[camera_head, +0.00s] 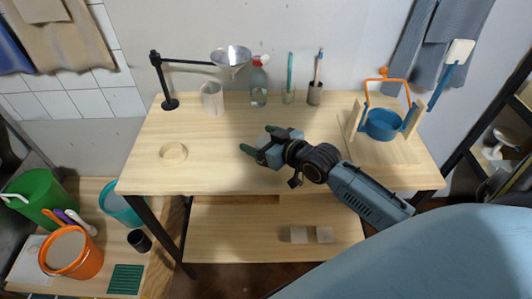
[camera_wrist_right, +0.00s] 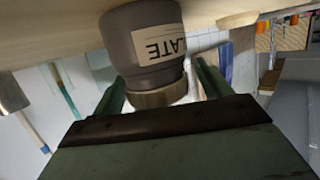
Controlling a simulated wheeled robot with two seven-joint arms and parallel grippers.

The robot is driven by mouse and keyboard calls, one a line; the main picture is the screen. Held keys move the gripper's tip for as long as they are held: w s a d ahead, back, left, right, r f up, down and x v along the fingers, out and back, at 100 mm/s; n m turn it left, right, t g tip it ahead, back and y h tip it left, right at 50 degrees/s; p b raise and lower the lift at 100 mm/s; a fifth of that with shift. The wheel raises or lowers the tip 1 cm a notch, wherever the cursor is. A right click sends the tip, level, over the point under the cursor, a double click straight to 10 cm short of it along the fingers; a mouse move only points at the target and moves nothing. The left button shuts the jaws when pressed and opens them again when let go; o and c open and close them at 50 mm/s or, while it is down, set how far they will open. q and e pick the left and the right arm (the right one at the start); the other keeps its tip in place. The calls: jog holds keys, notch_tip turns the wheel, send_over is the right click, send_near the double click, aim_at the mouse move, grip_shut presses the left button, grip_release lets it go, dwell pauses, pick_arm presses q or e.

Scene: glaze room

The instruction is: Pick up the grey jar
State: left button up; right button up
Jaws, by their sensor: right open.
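The grey jar (camera_wrist_right: 145,40) shows large in the right wrist view, upside down in the picture, with a wooden lid (camera_wrist_right: 160,95) and a pale label reading "LATE". My right gripper (camera_wrist_right: 160,84) is open, with one green finger on each side of the jar's lid end in that picture. I cannot tell whether the fingers touch it. In the head view my right gripper (camera_head: 259,139) is over the middle of the table, and I cannot make the jar out there. My left gripper is not in view.
The table's front left is largely clear.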

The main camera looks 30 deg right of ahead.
jog(key=shift+c, duration=0.4)
jog(key=c, duration=1.2)
